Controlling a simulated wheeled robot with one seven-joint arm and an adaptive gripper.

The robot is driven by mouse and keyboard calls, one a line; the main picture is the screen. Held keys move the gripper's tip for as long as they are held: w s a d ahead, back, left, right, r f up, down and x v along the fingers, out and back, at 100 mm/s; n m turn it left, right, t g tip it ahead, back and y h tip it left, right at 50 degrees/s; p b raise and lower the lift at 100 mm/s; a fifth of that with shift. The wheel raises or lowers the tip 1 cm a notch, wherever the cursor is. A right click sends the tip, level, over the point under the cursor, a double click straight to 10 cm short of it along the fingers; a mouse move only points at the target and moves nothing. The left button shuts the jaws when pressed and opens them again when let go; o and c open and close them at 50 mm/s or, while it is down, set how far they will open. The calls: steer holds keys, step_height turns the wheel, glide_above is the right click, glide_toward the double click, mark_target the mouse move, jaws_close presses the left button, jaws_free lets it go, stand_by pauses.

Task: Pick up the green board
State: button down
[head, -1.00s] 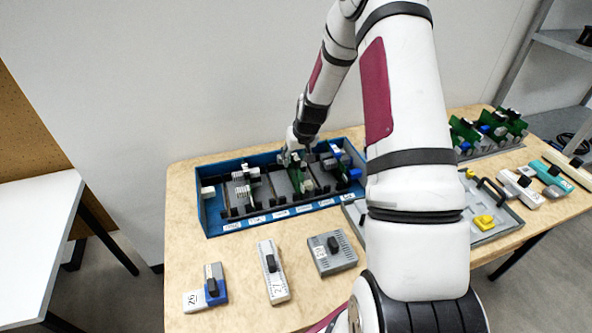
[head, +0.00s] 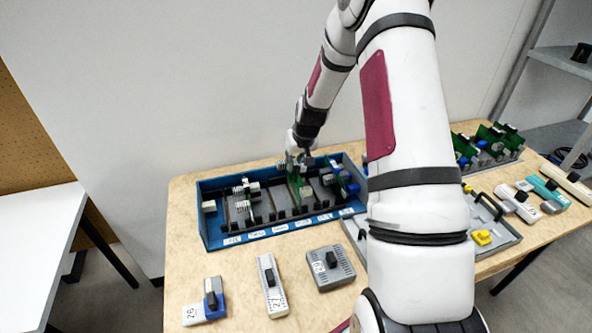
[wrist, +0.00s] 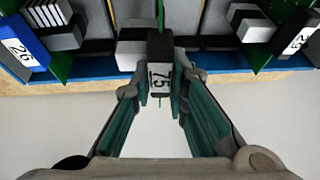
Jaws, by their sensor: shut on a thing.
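My gripper (head: 299,160) is over the middle of the blue tray (head: 208,228) in the head view. In the wrist view, my gripper (wrist: 161,88) is shut on the dark handle of a green board, with its teal finger pads on either side. The green board (wrist: 161,16) shows there as a thin edge beyond the handle. In the head view, the green board (head: 295,188) stands upright below my fingers, among the slots. I cannot tell whether its lower edge is clear of the slot.
Other modules stand close on both sides in the tray, including a blue one labelled 26 (wrist: 20,46). Several loose modules, such as a grey box (head: 330,267), lie in front. A grey tray (head: 500,238) and more green boards (head: 490,146) are at the right.

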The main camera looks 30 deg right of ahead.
step_height(320, 180, up, 14)
steer(key=p, duration=0.2)
steer(key=shift+p, duration=0.4)
